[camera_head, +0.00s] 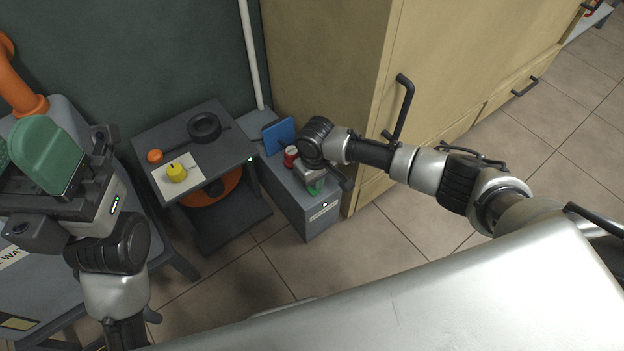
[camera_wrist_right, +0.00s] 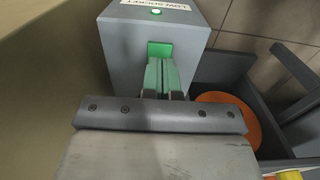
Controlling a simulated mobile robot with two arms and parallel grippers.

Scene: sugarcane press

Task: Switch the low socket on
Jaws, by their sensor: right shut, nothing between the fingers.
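The low socket is a grey box (camera_head: 300,208) on the floor against the cabinet. In the right wrist view its label reads LOW SOCKET (camera_wrist_right: 160,4), with a small lit green lamp (camera_wrist_right: 156,12) beside it. A green square switch (camera_wrist_right: 160,49) sits on its top. My right gripper (camera_wrist_right: 163,65) is shut and empty, its pale green fingertips pointing at the switch, overlapping its lower part. I cannot tell whether they touch. In the head view the wrist hides most of the switch. My left gripper (camera_head: 30,152) is at the far left, away from the socket; its finger gap is unclear.
A red button (camera_head: 291,155) and a blue plate (camera_head: 279,135) are at the box's back end. A dark stand (camera_head: 222,166) with a yellow knob (camera_head: 177,173) is left of it. The beige cabinet (camera_head: 335,60) with black handles is close on the right. Tiled floor lies in front.

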